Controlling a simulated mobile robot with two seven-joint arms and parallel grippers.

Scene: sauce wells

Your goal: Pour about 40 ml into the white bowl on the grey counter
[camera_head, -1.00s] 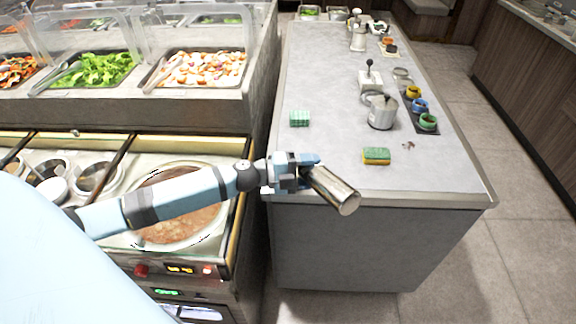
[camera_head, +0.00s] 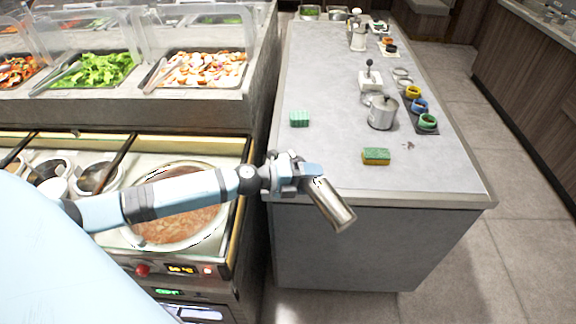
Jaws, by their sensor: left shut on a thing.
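My left gripper (camera_head: 308,175) is shut on a metal cylindrical cup (camera_head: 330,204). The cup is tilted, with its far end pointing down and to the right. In the picture it overlaps the front edge and front face of the grey counter (camera_head: 330,150). No stream of liquid shows at the cup, and its contents cannot be seen. I cannot clearly make out a white bowl on the grey counter. My right gripper is not in view.
A sponge (camera_head: 376,156), a green block (camera_head: 299,119), a lidded metal pot (camera_head: 382,112) and a dark tray (camera_head: 432,129) with coloured rings stand on the counter. Its front left is clear. A large pan of brown sauce (camera_head: 180,222) lies below my left arm.

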